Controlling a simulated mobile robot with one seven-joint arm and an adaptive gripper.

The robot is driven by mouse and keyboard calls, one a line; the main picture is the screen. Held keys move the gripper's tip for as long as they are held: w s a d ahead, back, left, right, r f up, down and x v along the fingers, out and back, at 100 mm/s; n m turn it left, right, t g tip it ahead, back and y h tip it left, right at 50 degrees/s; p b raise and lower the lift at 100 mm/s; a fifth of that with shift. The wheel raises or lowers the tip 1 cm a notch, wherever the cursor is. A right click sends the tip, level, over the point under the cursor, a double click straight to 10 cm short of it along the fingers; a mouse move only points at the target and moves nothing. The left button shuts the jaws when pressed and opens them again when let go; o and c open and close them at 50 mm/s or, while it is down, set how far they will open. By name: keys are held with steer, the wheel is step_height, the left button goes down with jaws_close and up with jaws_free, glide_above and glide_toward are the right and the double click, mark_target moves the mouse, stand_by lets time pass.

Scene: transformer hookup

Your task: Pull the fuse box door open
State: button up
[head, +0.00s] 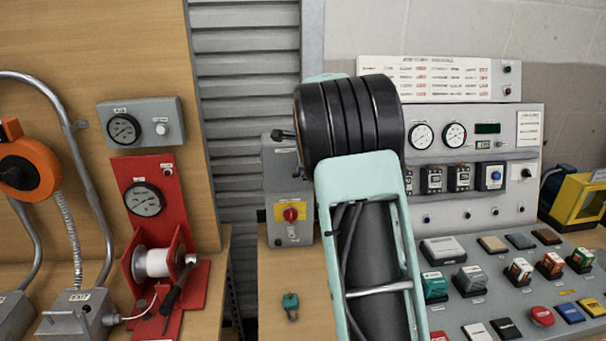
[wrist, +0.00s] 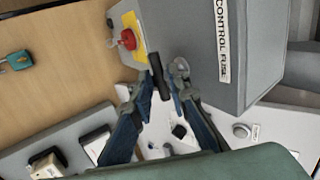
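The fuse box is a grey cabinet (head: 272,165) left of my arm in the head view, with a red knob on a yellow plate. In the wrist view its side (wrist: 260,45) carries a "CONTROL FUSE" label, and the red knob (wrist: 128,39) shows at the upper left. The door looks shut. A black bar handle (wrist: 158,76) sticks out from the box. My gripper (wrist: 155,82) has its fingers apart, one on each side of the handle; contact is not clear. In the head view my arm hides the gripper.
A teal padlock (head: 290,305) lies on the wooden bench below the box. A grey console (head: 505,285) with several buttons and a gauge panel (head: 490,150) stand to the right. A red reel stand (head: 150,230) is left, across a gap.

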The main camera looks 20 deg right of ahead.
steer(key=shift+x, duration=0.95)
jaws_close()
steer(key=shift+r, duration=0.1)
